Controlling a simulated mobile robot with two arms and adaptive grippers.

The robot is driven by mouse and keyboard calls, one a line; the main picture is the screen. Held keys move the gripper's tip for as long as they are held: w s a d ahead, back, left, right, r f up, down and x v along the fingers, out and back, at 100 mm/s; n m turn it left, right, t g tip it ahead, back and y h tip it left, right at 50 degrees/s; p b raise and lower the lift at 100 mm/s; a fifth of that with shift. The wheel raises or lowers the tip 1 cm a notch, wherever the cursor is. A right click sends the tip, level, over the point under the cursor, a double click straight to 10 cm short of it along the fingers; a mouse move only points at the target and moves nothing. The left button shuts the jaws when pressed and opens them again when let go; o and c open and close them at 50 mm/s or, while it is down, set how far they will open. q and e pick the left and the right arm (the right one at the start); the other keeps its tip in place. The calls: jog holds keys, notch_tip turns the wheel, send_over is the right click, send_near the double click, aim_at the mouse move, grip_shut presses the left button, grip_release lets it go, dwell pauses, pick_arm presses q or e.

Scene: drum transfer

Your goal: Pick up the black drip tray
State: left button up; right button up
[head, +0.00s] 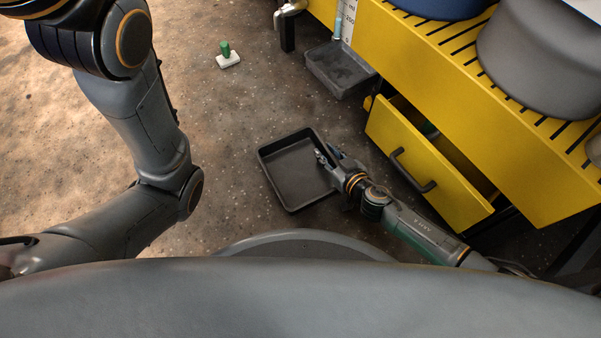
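A black rectangular drip tray (284,178) with raised walls lies on the floor at the middle of the head view. It looks empty. My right gripper (322,158) is at the tray's right side, its fingertips over or at the right rim. The gripper is small and partly hidden by its own wrist, so I cannot tell whether it is open or closed on the rim. My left arm is bent at the left of the view, and its gripper is out of view.
A yellow cabinet with an open drawer (428,158) stands on the right, close to my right arm. A second, greyer tray (340,70) sits by it. A green-and-white object (227,56) stands on the floor. A grey drum (540,58) rests on the slatted top. Floor left of the tray is clear.

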grip_shut()
jog(key=shift+r, duration=0.15)
dwell(0.4)
